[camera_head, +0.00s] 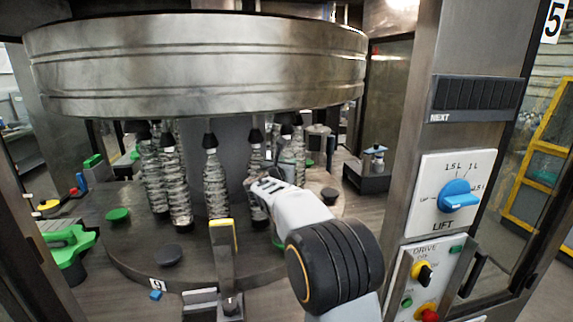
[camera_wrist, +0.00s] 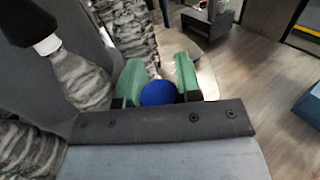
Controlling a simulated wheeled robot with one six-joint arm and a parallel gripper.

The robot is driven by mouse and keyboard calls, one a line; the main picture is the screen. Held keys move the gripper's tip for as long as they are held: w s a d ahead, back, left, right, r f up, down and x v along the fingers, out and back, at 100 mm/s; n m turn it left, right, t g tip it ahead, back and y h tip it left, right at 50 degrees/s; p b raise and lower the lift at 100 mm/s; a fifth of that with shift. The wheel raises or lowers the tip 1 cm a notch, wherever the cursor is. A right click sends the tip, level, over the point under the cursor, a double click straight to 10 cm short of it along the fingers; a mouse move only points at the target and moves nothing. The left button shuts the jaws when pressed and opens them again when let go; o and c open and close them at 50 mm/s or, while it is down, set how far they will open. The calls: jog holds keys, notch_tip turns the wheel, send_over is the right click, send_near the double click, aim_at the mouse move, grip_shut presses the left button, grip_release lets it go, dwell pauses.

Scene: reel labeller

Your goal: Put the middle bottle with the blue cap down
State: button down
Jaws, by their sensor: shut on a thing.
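The blue cap (camera_wrist: 158,93) shows in the wrist view between the green pads of my gripper (camera_wrist: 160,85). My gripper is shut on the bottle with the blue cap. The bottle's body below the cap is hidden in the wrist view, and I cannot tell what its base touches. In the head view my gripper (camera_head: 265,187) is in among the clear bottles at the front right of the round table (camera_head: 200,255). The blue cap cannot be made out there.
Several clear bottles, such as the front one (camera_head: 214,185), stand under black cones (camera_head: 210,141) below the big steel drum (camera_head: 200,65). A yellow-edged post (camera_head: 224,255) stands at the table's front. Dark discs (camera_head: 171,255) and a green disc (camera_head: 117,214) lie on the table. A control panel (camera_head: 455,195) is at right.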

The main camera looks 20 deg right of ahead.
jog(key=c, duration=1.3)
grip_release()
jog(key=shift+f, duration=0.15)
jog(key=o, duration=0.5)
